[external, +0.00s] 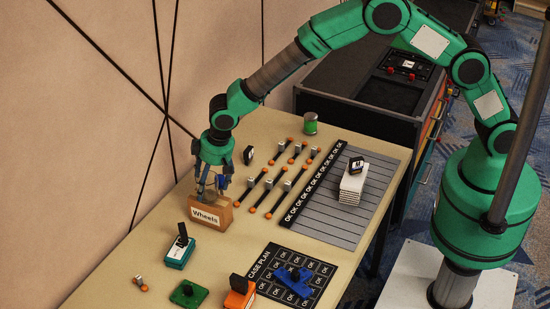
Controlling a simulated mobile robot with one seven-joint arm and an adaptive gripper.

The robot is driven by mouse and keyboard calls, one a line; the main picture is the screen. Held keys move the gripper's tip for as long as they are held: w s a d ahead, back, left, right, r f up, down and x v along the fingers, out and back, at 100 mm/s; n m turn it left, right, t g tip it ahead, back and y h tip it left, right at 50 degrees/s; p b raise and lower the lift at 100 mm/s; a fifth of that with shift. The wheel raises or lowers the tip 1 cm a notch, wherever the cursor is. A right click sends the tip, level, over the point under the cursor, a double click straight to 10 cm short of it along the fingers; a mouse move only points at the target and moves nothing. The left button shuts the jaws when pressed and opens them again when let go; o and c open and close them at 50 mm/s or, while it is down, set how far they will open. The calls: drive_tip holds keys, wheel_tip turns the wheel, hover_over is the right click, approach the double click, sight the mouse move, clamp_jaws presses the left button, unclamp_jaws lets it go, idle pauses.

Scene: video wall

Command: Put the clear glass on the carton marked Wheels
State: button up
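The brown carton marked Wheels (226,219) stands on the table near the wall, its white label facing the camera. My gripper (207,190) points down right at the top of this carton, with its fingers at or just behind the carton's upper edge. A pale, glassy patch shows between the fingers, but it is too small to tell whether it is the clear glass. I cannot make out the clear glass anywhere else. Whether the fingers are shut on anything cannot be told.
Several small blocks and orange-ended rods (268,192) lie right of the carton. Beyond are a striped mat (325,221) with a white stack (352,185) and a green can (310,123). Teal (177,257), green (188,295), orange (238,298) and blue (297,285) items stand in front.

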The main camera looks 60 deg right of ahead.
drive_tip(key=shift+r, duration=0.1)
drive_tip(key=p+v, duration=0.2)
drive_tip(key=v, duration=1)
idle(0.8)
drive_tip(key=shift+r, duration=0.15)
drive_tip(key=s+d+r+m+t, duration=0.1)
drive_tip(key=s+d+r, duration=0.8)
drive_tip(key=d+r, duration=0.35)
drive_tip(key=s+d+r, duration=0.9)
drive_tip(key=d+r, duration=0.3)
drive_tip(key=r, duration=0.1)
drive_tip(key=s+d, duration=0.4)
drive_tip(key=s, duration=0.5)
drive_tip(key=s+d+t, duration=0.1)
drive_tip(key=s+d, duration=0.3)
drive_tip(key=s, duration=0.5)
drive_tip(key=s+d+r, duration=0.1)
drive_tip(key=s+d, duration=0.4)
drive_tip(key=s, duration=0.5)
drive_tip(key=shift+m+t+h, duration=0.3)
drive_tip(key=shift+m, duration=0.1)
